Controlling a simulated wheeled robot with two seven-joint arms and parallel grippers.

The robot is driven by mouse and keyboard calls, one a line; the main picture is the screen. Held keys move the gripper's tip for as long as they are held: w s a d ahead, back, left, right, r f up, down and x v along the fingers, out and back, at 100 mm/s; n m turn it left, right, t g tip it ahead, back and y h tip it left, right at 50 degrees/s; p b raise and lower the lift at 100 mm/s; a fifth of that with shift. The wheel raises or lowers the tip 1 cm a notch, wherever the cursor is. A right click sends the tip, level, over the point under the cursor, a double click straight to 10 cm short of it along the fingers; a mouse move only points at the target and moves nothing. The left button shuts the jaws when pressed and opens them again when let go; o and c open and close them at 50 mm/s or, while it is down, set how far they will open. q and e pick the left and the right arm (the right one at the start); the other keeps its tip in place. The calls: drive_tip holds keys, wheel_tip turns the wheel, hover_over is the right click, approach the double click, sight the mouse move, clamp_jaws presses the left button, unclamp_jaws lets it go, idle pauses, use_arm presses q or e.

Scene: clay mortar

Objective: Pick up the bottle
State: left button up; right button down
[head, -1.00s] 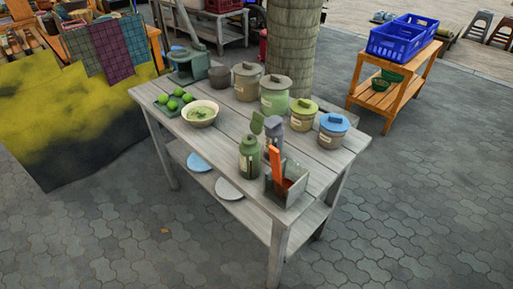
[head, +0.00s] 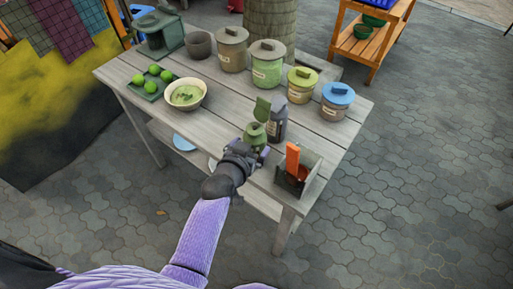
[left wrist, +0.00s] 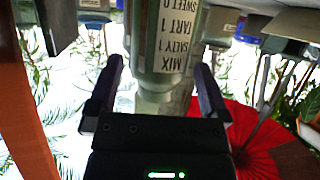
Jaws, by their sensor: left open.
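A green bottle (head: 256,131) stands upright near the front edge of the grey wooden table (head: 210,128); its lower part is hidden behind my gripper. My left gripper (head: 250,153) is open at its near side. In the left wrist view, which is upside down, the bottle (left wrist: 144,45) stands between the two spread fingers of the left gripper (left wrist: 157,72). Its white label reads MIX, SALTY 1, TART 1, SWEET 0. I see a gap at the left finger; contact at the right finger is unclear. My right gripper is not in view.
A dark grey bottle (head: 279,122) stands just behind. A grey box (head: 309,176) with an orange-handled tool (head: 292,158) is close on the right. A bowl (head: 186,96), green fruit (head: 153,70) and several lidded jars (head: 268,66) stand farther back.

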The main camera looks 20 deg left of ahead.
use_arm(q)
drive_tip(key=w+f, duration=0.1)
drive_tip(key=w+f+b, duration=0.1)
drive_tip(key=w, duration=0.1)
drive_tip(key=shift+w+d, duration=0.1)
drive_tip(key=shift+w, duration=0.05)
drive_tip(key=shift+r, duration=0.1)
drive_tip(key=c, duration=1.1)
